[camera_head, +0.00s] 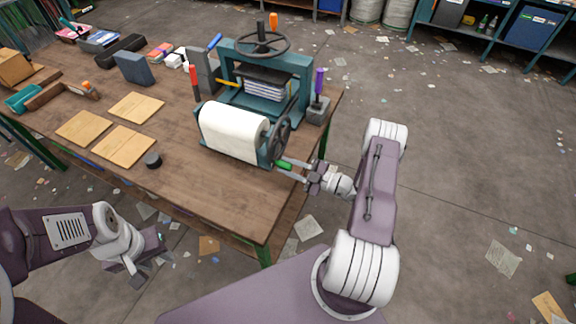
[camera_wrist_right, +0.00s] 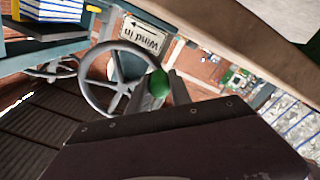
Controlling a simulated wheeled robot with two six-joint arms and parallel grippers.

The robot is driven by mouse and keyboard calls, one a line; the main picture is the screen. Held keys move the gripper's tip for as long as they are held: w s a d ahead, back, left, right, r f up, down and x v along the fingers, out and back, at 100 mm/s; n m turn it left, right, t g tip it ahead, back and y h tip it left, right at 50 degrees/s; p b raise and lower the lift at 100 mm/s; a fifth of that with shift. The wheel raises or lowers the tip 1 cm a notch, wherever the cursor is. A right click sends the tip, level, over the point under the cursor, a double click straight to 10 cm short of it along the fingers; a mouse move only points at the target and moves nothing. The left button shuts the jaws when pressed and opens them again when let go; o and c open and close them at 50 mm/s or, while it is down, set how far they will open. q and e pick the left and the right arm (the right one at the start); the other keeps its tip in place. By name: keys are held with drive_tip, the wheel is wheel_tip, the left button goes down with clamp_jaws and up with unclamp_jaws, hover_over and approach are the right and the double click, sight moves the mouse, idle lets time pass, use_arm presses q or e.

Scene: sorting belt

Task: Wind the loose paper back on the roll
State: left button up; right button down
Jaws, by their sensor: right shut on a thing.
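The white paper roll (camera_head: 234,131) lies in a teal holder at the right end of the workbench. Paper covers its front; I cannot tell how much is loose. A dark handwheel (camera_head: 279,140) with a green handle (camera_head: 284,164) is on the roll's right end. My right gripper (camera_head: 290,166) is shut on the green handle. In the right wrist view the grey handwheel (camera_wrist_right: 112,80) and green handle (camera_wrist_right: 158,83) show beside a "Wind in" sign (camera_wrist_right: 143,41) with an arrow. My left gripper (camera_head: 152,271) is open and empty, off the bench's front edge.
A teal press (camera_head: 232,57) with a top wheel stands behind the roll. Wooden squares (camera_head: 124,147) and a black puck (camera_head: 153,160) lie left of it on the workbench (camera_head: 215,190). A purple-handled tool (camera_head: 319,85) stands at the right edge. The bench front is clear.

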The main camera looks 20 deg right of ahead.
drive_tip(key=c, duration=1.2)
unclamp_jaws()
drive_tip(key=shift+o, duration=0.2)
drive_tip(key=b+v, duration=0.1)
drive_tip(key=v, duration=0.8)
drive_tip(key=shift+b, duration=0.3)
